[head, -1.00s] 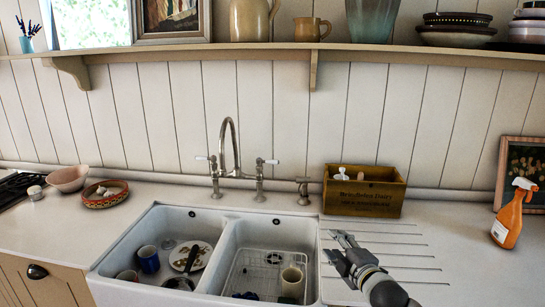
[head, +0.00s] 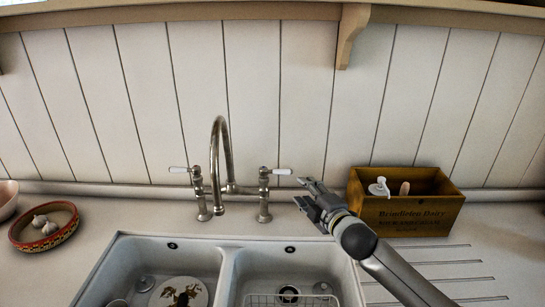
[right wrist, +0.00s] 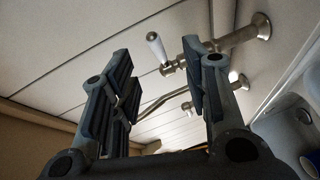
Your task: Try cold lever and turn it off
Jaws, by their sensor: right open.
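The bridge tap (head: 224,165) stands behind the sink, its tall curved spout over the basins; no water stream is visible. It has a left white-handled lever (head: 178,169) and a right white-handled lever (head: 282,171), both pointing outward. No marking shows which is cold. My right gripper (head: 303,194) is open and empty just right of the right lever, close to its tip. In the right wrist view a white lever handle (right wrist: 156,47) appears in the gap between the open fingers (right wrist: 158,68); contact is not visible. My left gripper is out of view.
A wooden box (head: 410,212) with a pump bottle (head: 379,187) stands right of my gripper. A double sink (head: 229,255) holds dishes and a wire rack. A bowl of garlic (head: 42,230) sits at left. A shelf bracket (head: 351,35) hangs above.

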